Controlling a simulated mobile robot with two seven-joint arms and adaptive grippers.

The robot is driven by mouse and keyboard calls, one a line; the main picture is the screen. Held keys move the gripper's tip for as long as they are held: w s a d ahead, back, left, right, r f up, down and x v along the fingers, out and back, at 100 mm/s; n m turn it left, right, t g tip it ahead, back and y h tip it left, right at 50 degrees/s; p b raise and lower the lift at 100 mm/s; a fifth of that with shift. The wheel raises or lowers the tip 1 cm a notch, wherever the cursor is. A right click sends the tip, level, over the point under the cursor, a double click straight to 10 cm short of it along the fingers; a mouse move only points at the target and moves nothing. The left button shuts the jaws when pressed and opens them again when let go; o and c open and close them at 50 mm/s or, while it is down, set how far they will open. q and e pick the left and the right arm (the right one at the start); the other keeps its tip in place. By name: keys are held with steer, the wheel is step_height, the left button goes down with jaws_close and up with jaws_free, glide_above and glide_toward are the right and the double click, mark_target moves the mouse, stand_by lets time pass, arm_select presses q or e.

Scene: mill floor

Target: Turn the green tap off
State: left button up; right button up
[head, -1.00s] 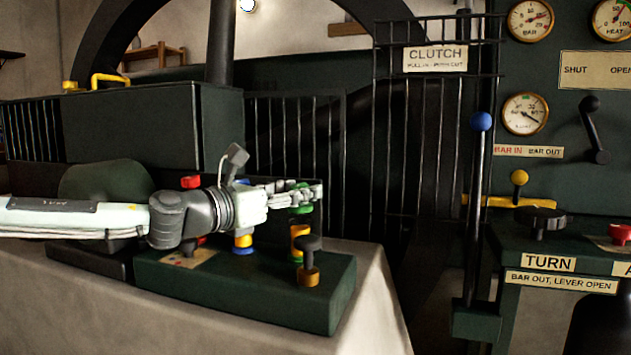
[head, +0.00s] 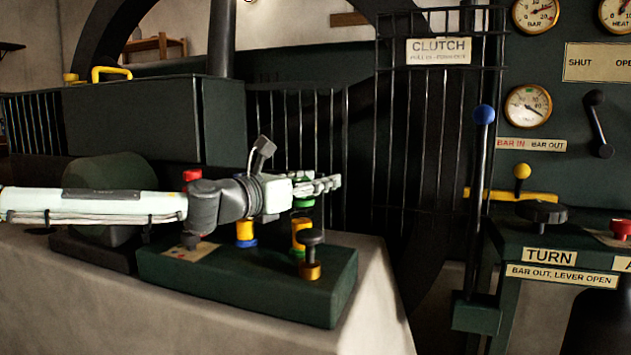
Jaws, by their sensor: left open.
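The green tap (head: 303,205) stands on the dark green block (head: 255,290), its green parts showing just below my left gripper, with a yellow body beneath. My left gripper (head: 330,184) is open and reaches from the left over the top of the green tap, covering much of it. I cannot tell whether the fingers touch it. My right gripper is not in view.
On the same block stand a red-topped tap (head: 191,175), a blue and yellow tap (head: 246,234) and a black-knobbed brass tap (head: 311,255). A blue-knobbed lever (head: 484,115) and the TURN bench (head: 549,257) stand to the right.

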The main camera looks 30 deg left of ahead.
arm_select(q)
jaws_close()
steer(key=shift+r+h, duration=0.1)
steer(key=shift+h, duration=0.4)
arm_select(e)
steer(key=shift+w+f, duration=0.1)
arm_select(q)
steer(key=shift+s+d+m+g+h+p, duration=0.25)
steer(key=shift+m+g+h, duration=0.4)
steer(key=shift+m+h, duration=0.5)
steer(key=shift+d+m+g+h+p, duration=0.15)
steer(key=shift+d+m+g+h, duration=0.25)
steer(key=shift+m+g+h, duration=0.7)
steer(key=shift+s+d+m+g+h+p, duration=0.25)
steer(key=shift+m+h, duration=0.5)
steer(key=shift+h, duration=0.8)
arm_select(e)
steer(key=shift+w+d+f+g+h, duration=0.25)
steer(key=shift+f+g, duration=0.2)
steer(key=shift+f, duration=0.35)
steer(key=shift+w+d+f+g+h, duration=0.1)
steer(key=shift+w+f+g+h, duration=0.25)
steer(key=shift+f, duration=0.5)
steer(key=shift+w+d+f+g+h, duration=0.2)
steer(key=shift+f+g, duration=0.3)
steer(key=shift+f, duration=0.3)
arm_select(q)
steer(key=shift+w, duration=0.1)
